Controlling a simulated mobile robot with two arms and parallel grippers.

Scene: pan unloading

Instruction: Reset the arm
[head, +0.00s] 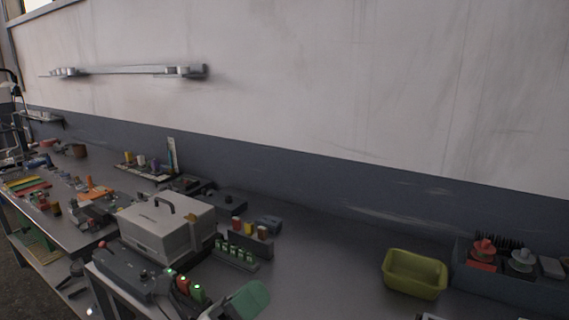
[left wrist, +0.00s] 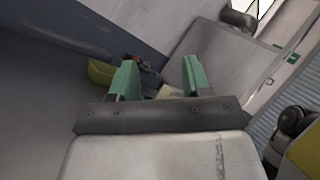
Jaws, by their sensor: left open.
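My left gripper (head: 248,300) shows at the bottom edge of the head view as a green finger pad, above the front of the workbench (head: 330,265). In the left wrist view my left gripper (left wrist: 157,78) has its two green fingers spread wide apart. Nothing is held between them. Most of my left arm is outside the head view. My right gripper is not seen.
A yellow-green bin (head: 415,275) stands at the right on the bench. A grey case (head: 165,225) with a handle, a block of green-topped pieces (head: 236,254) and a dark tray (head: 515,285) with red and grey spools stand nearby. The middle bench is clear.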

